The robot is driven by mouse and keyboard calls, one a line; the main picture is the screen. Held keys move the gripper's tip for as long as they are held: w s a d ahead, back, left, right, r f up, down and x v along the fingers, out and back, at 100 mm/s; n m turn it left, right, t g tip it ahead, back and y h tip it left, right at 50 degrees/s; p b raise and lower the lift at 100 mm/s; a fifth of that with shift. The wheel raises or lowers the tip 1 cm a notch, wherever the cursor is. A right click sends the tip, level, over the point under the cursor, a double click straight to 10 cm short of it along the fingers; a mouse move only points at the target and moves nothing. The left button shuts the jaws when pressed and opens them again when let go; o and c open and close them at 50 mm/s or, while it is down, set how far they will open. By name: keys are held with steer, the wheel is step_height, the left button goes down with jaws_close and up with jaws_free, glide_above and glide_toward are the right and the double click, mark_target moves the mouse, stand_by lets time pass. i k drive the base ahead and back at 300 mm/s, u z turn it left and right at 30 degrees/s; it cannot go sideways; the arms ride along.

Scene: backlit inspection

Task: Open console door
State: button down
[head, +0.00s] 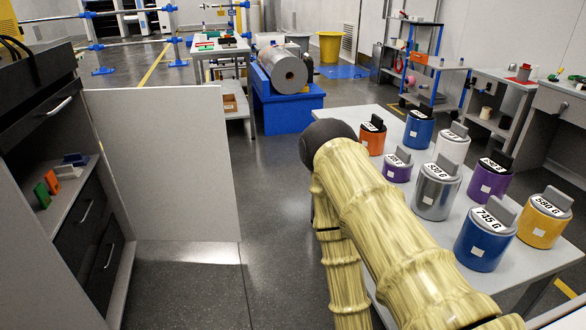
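The console (62,110) stands at the left, with a black upper part, an open shelf bay and dark drawers with silver handles. A flat pale grey panel (165,165) stands out to the right from the console's far side. It looks like the console door standing open, though its hinge is not clear. My arm, with a yellow bamboo-like surface, rises from the lower right to a dark joint and bends back down. My gripper is not visible, so its contact with the door cannot be seen.
Several weight-marked cylinders, including a blue one (484,240), stand on a pale table (510,262) at right, close to my arm. Small coloured blocks lie on the console shelf (72,188). A blue stand (285,108) holds a metal roll behind. Dark floor (285,250) is clear between the panel and my arm.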

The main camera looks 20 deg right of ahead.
mark_target(166, 149)
steer(key=u, duration=1)
steer(key=i, duration=1.35)
steer(key=z, duration=0.8)
steer(key=i, duration=0.4)
steer(key=z, duration=0.35)
